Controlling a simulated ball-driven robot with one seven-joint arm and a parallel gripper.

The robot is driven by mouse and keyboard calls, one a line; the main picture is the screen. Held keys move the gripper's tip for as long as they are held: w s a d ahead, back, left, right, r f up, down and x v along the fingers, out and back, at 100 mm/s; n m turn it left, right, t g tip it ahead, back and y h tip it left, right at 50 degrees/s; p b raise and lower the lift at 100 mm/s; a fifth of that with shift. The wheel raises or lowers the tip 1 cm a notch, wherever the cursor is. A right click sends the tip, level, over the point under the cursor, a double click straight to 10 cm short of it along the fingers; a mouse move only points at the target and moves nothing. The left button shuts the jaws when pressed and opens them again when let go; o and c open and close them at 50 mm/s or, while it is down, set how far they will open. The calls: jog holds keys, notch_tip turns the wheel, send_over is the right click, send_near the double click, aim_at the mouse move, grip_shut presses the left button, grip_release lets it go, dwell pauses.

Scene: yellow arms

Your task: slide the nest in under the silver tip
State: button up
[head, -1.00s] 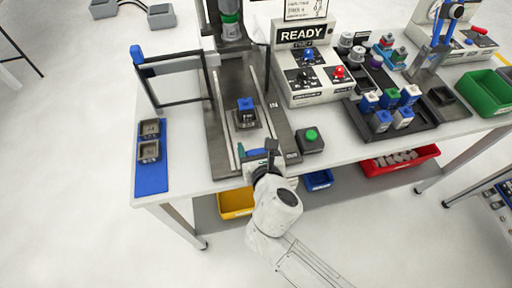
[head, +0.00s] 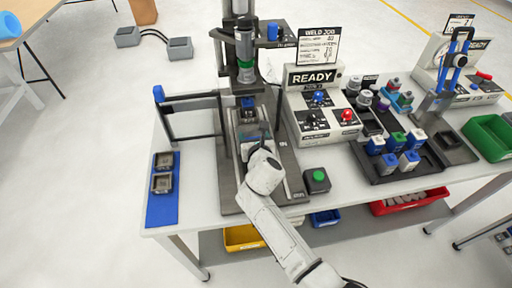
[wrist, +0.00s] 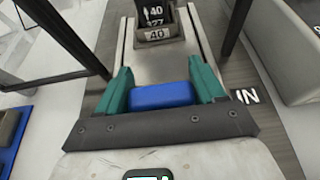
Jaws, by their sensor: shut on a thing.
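The nest (wrist: 157,36) is a grey block at the far end of a pale slide plate (wrist: 150,66) in the wrist view. It carries a dark block marked 40 and 27. In the head view the blue-topped block (head: 248,102) stands at the foot of the press head. The silver tip (head: 245,75) is above it; the exact alignment cannot be told. My gripper (wrist: 163,82) is shut on the blue handle (wrist: 165,96) at the near end of the slide plate, one teal finger at each side. In the head view my wrist covers the handle.
Dark rails flank the slide. A black gate frame (head: 190,103) stands left, beside a blue mat (head: 162,207) with two grey nests. The READY control box (head: 315,115) and a green button box (head: 317,180) stand to the right. A dark parts tray (head: 390,170) lies farther right.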

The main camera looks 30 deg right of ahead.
jog(key=shift+w+d+r, duration=0.1)
jog(key=shift+w, duration=0.4)
jog(key=o, duration=1.4)
jog(key=shift+w+d, duration=0.1)
jog(key=p+v, duration=0.1)
jog(key=v, duration=1)
